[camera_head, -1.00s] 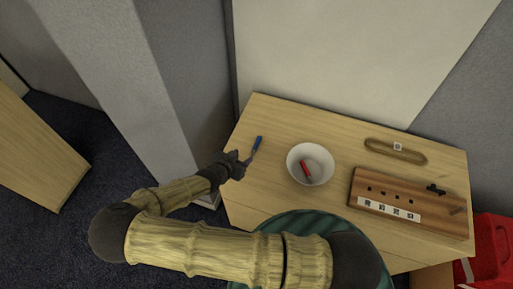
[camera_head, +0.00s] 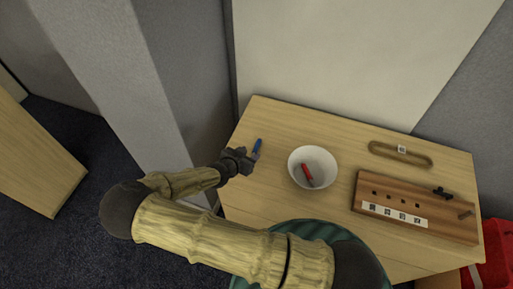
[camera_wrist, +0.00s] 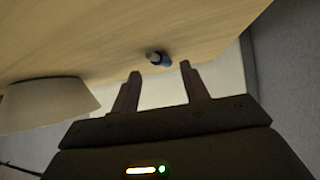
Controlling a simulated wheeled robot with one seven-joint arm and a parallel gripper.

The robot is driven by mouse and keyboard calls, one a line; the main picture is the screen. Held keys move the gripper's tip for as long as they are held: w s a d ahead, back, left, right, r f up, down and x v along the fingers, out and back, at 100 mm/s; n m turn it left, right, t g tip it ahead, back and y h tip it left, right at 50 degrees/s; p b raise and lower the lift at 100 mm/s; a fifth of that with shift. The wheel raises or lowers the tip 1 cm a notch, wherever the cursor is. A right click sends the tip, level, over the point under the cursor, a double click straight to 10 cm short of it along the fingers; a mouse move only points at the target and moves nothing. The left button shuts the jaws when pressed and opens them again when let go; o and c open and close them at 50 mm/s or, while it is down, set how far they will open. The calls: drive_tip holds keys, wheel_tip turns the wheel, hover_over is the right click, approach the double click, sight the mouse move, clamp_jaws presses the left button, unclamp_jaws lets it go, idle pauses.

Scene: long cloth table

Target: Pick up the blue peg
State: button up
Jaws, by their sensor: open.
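The blue peg (camera_head: 258,144) lies on the left part of the wooden table top, near its left edge. In the wrist view the blue peg (camera_wrist: 161,60) shows end-on, just beyond and between the two fingertips. My gripper (camera_head: 254,157) is open, at the near end of the peg in the head view. In the wrist view my gripper (camera_wrist: 160,68) has its fingers spread with nothing held between them. I cannot tell whether a finger touches the peg.
A white bowl (camera_head: 325,160) with a red peg (camera_head: 307,174) in it stands right of the gripper; the bowl also shows at left in the wrist view (camera_wrist: 45,105). A wooden board with holes (camera_head: 390,190) and a tan oval ring (camera_head: 385,152) lie further right. The back-middle table is clear.

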sight(255, 149)
drive_tip(key=b+x, duration=0.1)
drive_tip(key=x, duration=0.2)
drive_tip(key=shift+w+d+f, duration=0.1)
drive_tip(key=shift+w+d, duration=0.05)
drive_tip(key=shift+w, duration=0.2)
drive_tip(key=shift+c, duration=0.5)
clamp_jaws()
